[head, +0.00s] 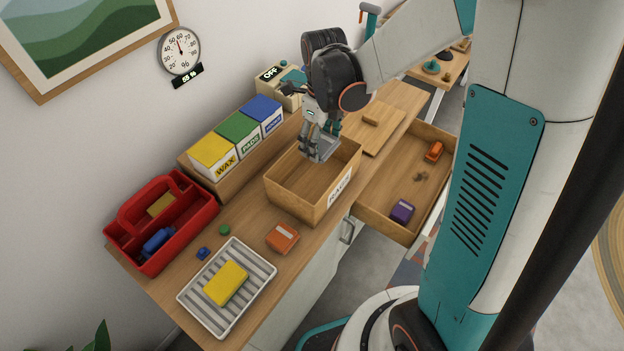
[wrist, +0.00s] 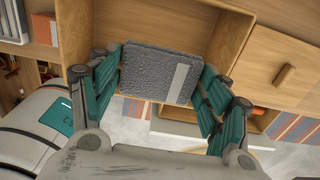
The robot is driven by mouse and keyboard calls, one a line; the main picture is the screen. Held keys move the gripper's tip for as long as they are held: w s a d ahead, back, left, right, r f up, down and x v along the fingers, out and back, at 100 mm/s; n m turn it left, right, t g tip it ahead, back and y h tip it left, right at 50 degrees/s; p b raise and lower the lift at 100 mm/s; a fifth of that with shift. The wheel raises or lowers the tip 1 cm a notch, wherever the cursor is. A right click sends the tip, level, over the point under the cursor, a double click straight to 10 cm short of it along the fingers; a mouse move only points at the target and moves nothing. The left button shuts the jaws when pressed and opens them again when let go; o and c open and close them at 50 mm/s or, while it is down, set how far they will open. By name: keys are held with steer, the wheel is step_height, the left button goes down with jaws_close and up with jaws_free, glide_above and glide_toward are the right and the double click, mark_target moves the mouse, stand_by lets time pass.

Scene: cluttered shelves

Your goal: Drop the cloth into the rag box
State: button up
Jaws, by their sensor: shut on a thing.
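A folded grey cloth (wrist: 158,73) with a light stripe is held between the two teal fingers of my gripper (wrist: 160,84). In the head view my gripper (head: 317,148) hangs over the back part of the wooden rag box (head: 290,197), pointing down. The cloth (head: 325,147) is partly hidden there by the fingers. The box is open-topped, has a RAGS label on its right side, and its visible floor looks empty. In the wrist view the wooden box (wrist: 232,36) lies behind the cloth. I cannot tell exactly how high the cloth is above its floor.
An open drawer (head: 385,207) right of the box holds a purple and an orange item. Left are lidded WAX, PADS and blue boxes (head: 238,131) and a red caddy (head: 196,222). In front are an orange block (head: 283,237) and a ribbed tray (head: 245,301) with a yellow sponge.

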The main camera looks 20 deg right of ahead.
steer(key=shift+f+b, duration=0.85)
steer(key=shift+f, duration=0.7)
steer(key=o, duration=1)
step_height(320, 180, up, 12)
steer(key=shift+s+r, duration=0.1)
